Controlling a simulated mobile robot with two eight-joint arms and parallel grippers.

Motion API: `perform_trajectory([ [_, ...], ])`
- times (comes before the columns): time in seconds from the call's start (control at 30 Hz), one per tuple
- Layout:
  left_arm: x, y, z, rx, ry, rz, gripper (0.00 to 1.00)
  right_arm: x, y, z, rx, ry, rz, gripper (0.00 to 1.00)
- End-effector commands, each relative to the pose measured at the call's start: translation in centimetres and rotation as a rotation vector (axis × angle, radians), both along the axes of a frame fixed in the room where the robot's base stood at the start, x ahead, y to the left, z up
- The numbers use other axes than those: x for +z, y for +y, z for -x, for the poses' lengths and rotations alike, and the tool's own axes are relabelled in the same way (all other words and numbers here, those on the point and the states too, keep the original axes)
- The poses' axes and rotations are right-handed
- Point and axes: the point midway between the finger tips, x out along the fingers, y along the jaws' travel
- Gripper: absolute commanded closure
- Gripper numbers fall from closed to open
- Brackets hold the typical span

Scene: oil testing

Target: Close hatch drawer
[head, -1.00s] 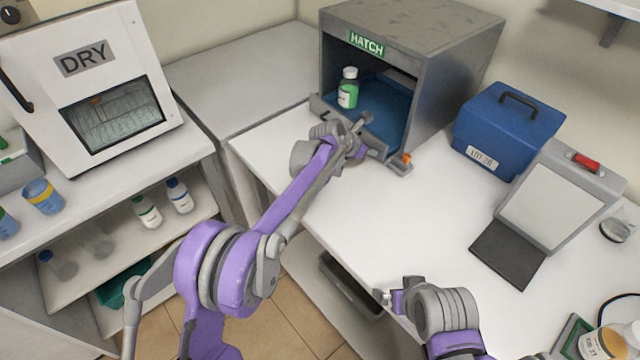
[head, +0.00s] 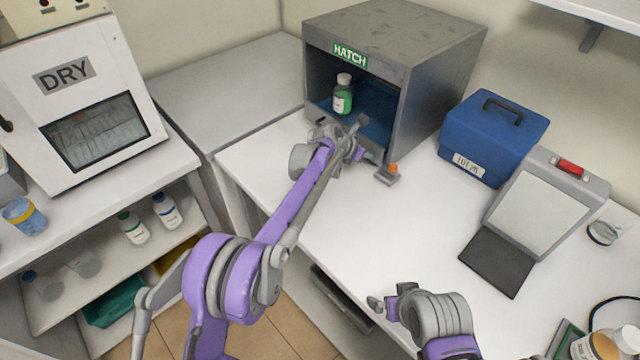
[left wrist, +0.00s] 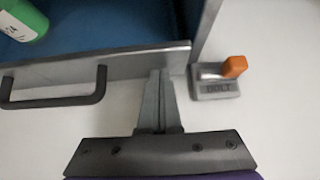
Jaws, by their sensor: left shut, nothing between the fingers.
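The grey hatch box (head: 425,95), labelled HATCH, stands on the white bench. Its blue-floored drawer (left wrist: 90,22) has a grey metal front panel (left wrist: 130,62) with a dark bar handle (left wrist: 55,100). In the head view the panel sits near the box's front opening, partly hidden by my left arm. A green bottle (head: 342,95) stands upright in the drawer; part of it shows in the left wrist view (left wrist: 22,18). My left gripper (left wrist: 159,75) is shut and empty, its tips at the panel, right of the handle, seemingly touching. My right gripper (head: 378,303) is over the bench's front edge, its jaw opening unclear.
A grey bolt block with an orange knob (head: 388,174), marked BOLT, sits by the box's right front corner. A blue case (head: 492,135) and a grey device with a pale panel (head: 540,205) stand to the right. The bench (head: 400,235) is clear in the middle.

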Motion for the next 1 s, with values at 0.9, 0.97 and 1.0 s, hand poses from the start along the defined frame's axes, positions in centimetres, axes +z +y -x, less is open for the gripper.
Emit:
perform_trajectory([
  [0.9, 7.1, 6.5, 5.1, -0.002, 0.001, -0.002, 1.0, -1.3, 0.0, 0.5, 0.0, 0.009, 0.0, 0.0],
  [0.97, 7.1, 6.5, 5.0, -0.002, 0.001, -0.002, 1.0, -1.3, 0.0, 0.4, 0.0, 0.008, 0.0, 0.0],
  [1.0, 7.1, 6.5, 5.0, -0.002, 0.001, -0.002, 1.0, -1.3, 0.0, 0.4, 0.0, 0.008, 0.0, 0.0],
])
